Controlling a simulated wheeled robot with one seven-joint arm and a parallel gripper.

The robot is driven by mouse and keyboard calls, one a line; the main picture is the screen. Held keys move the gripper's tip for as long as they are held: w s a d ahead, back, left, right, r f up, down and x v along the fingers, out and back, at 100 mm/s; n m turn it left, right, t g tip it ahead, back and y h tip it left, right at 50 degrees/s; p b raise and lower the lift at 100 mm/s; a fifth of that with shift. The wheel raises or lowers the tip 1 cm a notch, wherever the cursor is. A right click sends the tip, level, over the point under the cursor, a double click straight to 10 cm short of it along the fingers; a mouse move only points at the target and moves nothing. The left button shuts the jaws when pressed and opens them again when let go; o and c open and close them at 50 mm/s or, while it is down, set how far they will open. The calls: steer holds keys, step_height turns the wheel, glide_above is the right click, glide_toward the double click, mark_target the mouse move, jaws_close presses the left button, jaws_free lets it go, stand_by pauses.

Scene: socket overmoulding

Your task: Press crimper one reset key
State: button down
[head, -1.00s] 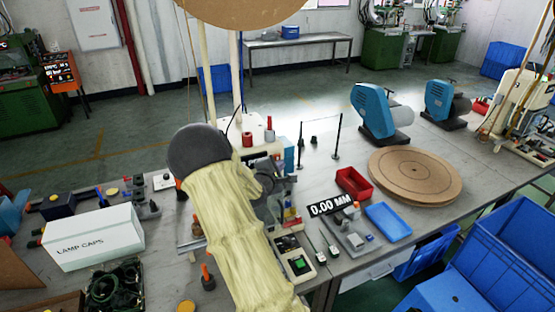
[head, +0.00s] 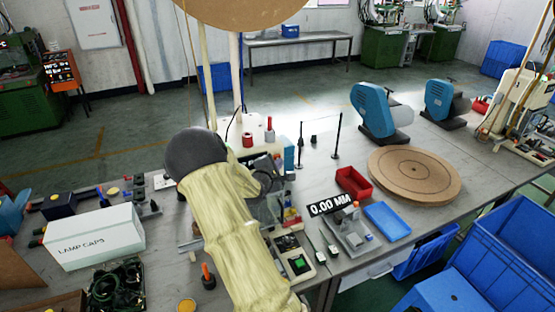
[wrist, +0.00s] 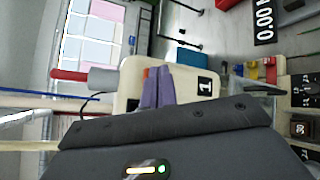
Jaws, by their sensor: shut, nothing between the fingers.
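Crimper one is the cream machine (wrist: 190,82) with a black "1" plate (wrist: 205,86) in the wrist view. In the head view its cream top (head: 258,136) shows beyond my arm, and much of its front is hidden. My gripper (wrist: 157,74) shows as two purple-grey fingers, shut together with nothing between them, in front of the cream housing. A small orange-red spot (wrist: 146,72) shows beside the fingertips; I cannot tell whether it is the reset key. I cannot tell whether the fingertips touch the housing. In the head view my arm hides the fingers.
A control box with a green button (head: 299,264) stands at the crimper's front right. A "0.00 MM" display (head: 332,205), red bin (head: 353,182) and blue tray (head: 387,221) lie further right. A LAMP CAPS box (head: 95,237) stands left. Thin black posts (head: 337,136) rise behind.

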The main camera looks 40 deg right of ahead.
steer(key=shift+w, duration=0.35)
stand_by(0.7)
steer(key=shift+s+a, duration=0.2)
steer(key=shift+s, duration=0.7)
steer(key=s, duration=0.2)
steer(key=s+a, duration=0.1)
steer(key=s, duration=0.2)
stand_by(0.4)
steer(key=shift+w, duration=0.1)
stand_by(0.6)
